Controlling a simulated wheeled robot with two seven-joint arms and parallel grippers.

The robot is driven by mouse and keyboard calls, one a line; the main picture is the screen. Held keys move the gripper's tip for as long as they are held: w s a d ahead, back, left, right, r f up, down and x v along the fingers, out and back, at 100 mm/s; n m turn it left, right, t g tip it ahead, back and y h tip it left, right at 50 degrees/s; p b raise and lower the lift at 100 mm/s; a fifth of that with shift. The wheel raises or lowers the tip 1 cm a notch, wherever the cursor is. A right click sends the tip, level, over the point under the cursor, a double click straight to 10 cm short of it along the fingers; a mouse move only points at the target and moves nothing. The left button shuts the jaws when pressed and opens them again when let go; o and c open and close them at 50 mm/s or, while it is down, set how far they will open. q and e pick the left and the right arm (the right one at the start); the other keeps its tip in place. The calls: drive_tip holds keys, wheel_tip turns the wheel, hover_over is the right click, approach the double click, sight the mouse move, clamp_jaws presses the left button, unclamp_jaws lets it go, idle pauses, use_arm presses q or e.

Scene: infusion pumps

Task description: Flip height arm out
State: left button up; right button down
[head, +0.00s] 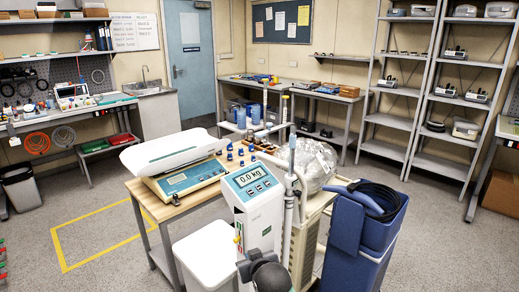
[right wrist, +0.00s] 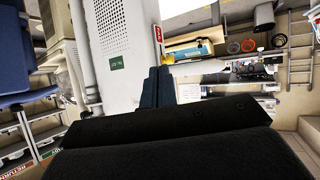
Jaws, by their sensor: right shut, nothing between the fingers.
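A white column scale (head: 258,205) with a "0.0 kg" display stands in the middle of the head view. A slim upright rod (head: 290,185) stands at its right side, with a pale bar near its top; I cannot tell for sure which part is the height arm. My right gripper (head: 262,262) is dark, low in front of the column. In the right wrist view its fingers (right wrist: 158,85) are shut and empty, beside a white perforated panel (right wrist: 125,45) with a green label. I cannot tell whether they touch it. My left gripper is not in view.
A blue bin (head: 375,235) with a black hose stands at the right, a white bin (head: 205,255) at the left. Floor is free at the far left and right.

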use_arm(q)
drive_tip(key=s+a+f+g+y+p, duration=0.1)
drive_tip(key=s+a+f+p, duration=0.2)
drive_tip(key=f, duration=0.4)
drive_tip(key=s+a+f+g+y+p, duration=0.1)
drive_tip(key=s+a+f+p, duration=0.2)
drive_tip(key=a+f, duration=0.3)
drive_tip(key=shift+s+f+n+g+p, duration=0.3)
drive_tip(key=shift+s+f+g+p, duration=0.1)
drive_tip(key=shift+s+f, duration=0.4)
use_arm(e)
drive_tip(key=w+a+r+n+t+h, duration=0.1)
drive_tip(key=w+r+h, duration=0.3)
drive_tip(key=r, duration=0.8)
drive_tip(key=w+a+r+n+t+h, duration=0.1)
drive_tip(key=r+h, duration=0.5)
drive_tip(key=r, duration=0.6)
drive_tip(key=w+a+r+n+t+h, duration=0.1)
drive_tip(key=w+r+h, duration=0.4)
drive_tip(key=r, duration=0.7)
drive_tip(key=shift+w+a+r+n+t, duration=0.35)
drive_tip(key=shift+w+a+t, duration=0.35)
drive_tip(key=shift+a, duration=0.55)
drive_tip(key=shift+w, duration=0.1)
